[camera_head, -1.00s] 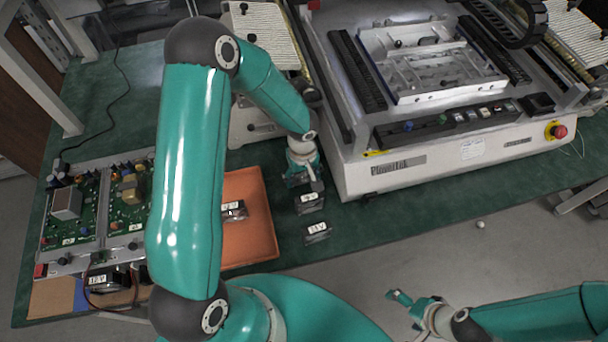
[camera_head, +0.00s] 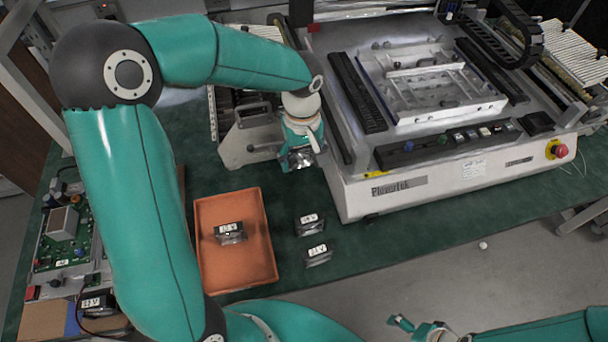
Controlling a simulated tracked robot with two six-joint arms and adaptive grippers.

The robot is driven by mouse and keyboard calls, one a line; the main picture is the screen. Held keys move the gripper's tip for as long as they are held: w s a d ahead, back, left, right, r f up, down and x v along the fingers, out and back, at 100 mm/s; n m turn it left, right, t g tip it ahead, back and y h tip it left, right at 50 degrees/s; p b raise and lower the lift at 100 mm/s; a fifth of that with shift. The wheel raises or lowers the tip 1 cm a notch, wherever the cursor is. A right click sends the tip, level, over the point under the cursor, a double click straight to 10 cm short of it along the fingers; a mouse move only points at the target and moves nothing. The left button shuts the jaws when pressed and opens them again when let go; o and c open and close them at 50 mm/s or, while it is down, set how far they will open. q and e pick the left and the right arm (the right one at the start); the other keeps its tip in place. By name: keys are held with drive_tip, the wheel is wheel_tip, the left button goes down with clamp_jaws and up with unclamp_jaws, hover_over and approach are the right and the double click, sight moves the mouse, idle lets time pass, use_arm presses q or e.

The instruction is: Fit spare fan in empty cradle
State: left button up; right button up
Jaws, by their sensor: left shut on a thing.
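My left gripper (camera_head: 301,158) is shut on a small dark block, mostly hidden by the fingers, above the mat beside the white machine. Two similar dark blocks with white labels lie in front of it, a nearer one (camera_head: 318,255) and a farther one (camera_head: 309,225). Another labelled block (camera_head: 231,232) lies in the orange tray (camera_head: 236,275). A labelled block with wires (camera_head: 97,301) sits by the circuit board at the left. I cannot make out an empty cradle; my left arm hides part of that board. My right gripper (camera_head: 402,322) is low at the bottom, its opening unclear.
The white machine (camera_head: 410,190) with a red stop button (camera_head: 559,151) fills the right and back. The circuit board unit (camera_head: 62,225) stands at the left. The green mat (camera_head: 365,240) is bare right of the loose blocks.

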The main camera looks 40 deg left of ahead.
sight(303, 147)
use_arm(q)
wheel_tip(303, 147, up, 3)
drive_tip(key=shift+f, duration=0.15)
drive_tip(key=shift+r+p, duration=1.6)
drive_tip(key=shift+r, duration=0.45)
drive_tip(key=shift+d+f, duration=0.1)
